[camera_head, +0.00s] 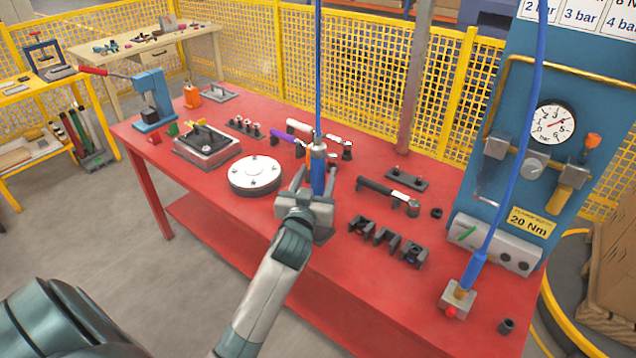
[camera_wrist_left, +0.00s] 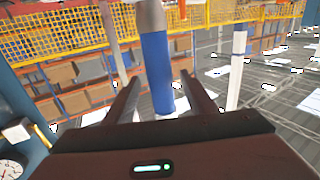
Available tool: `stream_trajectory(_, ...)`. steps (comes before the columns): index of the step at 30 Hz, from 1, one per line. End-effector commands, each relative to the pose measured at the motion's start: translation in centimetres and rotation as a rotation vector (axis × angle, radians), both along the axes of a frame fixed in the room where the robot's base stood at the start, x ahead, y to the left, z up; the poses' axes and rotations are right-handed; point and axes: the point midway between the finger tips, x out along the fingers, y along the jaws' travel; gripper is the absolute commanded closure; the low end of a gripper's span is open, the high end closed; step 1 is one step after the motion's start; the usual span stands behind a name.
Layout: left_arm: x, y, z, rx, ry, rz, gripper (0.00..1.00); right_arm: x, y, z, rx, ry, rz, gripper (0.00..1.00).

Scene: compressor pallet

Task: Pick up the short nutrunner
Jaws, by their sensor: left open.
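A blue tool with a metal collar (camera_head: 318,170), which looks like the nutrunner, hangs upright from a blue hose above the red table. Nothing here shows for certain that it is the short one. My left gripper (camera_head: 313,186) is open, with its fingers around the tool's blue body. In the left wrist view the blue body (camera_wrist_left: 156,70) stands between the two open fingers (camera_wrist_left: 160,84), with a gap visible on each side. Part of its lower end is hidden by my gripper in the head view. My right gripper is not in view.
The red table (camera_head: 330,270) holds a round white-topped flange (camera_head: 255,174), a black-handled wrench (camera_head: 388,193) and dark clamp blocks (camera_head: 385,240). Another blue hose runs to a blue fitting (camera_head: 474,271) on a small block. A blue gauge panel (camera_head: 535,80) stands right.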

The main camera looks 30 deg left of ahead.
Motion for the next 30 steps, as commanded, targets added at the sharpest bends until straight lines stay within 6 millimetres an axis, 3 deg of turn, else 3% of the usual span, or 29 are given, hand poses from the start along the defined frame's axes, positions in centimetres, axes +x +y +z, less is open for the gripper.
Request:
stream_trajectory(6,1.7,0.8,0.1,0.002,0.001,0.001,0.49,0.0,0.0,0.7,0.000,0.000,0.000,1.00)
stream_trajectory(20,1.8,0.8,0.0,0.001,-0.001,0.001,0.49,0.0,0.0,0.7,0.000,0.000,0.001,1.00)
stream_trajectory(21,1.8,0.8,0.0,0.001,-0.001,0.001,0.52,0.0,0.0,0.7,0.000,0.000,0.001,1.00)
stream_trajectory(27,1.8,0.8,0.0,0.001,-0.001,0.001,0.99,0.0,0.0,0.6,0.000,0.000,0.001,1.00)
stream_trajectory(30,1.8,0.8,0.0,0.001,-0.001,0.001,1.00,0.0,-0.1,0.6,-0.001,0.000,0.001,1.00)
